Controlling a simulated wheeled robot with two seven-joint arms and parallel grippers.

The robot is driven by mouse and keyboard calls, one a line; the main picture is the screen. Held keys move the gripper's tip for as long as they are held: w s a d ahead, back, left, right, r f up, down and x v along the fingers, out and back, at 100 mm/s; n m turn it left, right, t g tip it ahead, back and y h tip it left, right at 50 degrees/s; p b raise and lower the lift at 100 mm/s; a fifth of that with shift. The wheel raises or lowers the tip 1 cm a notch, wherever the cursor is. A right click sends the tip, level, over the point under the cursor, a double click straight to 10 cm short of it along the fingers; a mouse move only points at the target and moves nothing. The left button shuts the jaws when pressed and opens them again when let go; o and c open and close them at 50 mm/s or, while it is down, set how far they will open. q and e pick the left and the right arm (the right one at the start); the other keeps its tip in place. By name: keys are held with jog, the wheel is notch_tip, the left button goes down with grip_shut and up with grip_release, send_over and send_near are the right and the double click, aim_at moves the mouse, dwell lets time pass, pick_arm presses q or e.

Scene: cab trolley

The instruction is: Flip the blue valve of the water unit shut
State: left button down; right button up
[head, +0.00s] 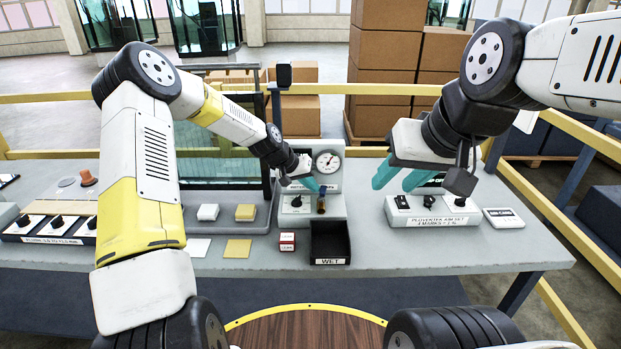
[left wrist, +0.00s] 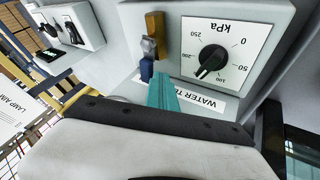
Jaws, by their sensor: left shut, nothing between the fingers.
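The water unit (head: 300,217) is a light grey box on the bench with a round kPa gauge (head: 328,161). In the head view the brass fitting (head: 321,207) is small, just below my left fingertips. My left gripper (head: 312,184) is shut and empty. Its teal fingers (left wrist: 163,92) are close to the blue valve; I cannot tell whether they touch it. My right gripper (head: 400,178) is open and empty.
A black tray marked WET (head: 330,240) stands in front of the unit. A switch box (head: 432,212) is under my right gripper, with a small white box (head: 503,218) beside it. White and yellow blocks (head: 245,212) and a dark-framed panel (head: 225,150) are to the left.

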aim_at(323, 187)
pick_arm(q)
jog(key=shift+w+d, duration=0.2)
jog(key=shift+d, duration=0.3)
jog(key=shift+w+d, duration=0.2)
jog(key=shift+d, duration=1.15)
jog(key=v, duration=0.8)
jog(key=shift+f, duration=0.1)
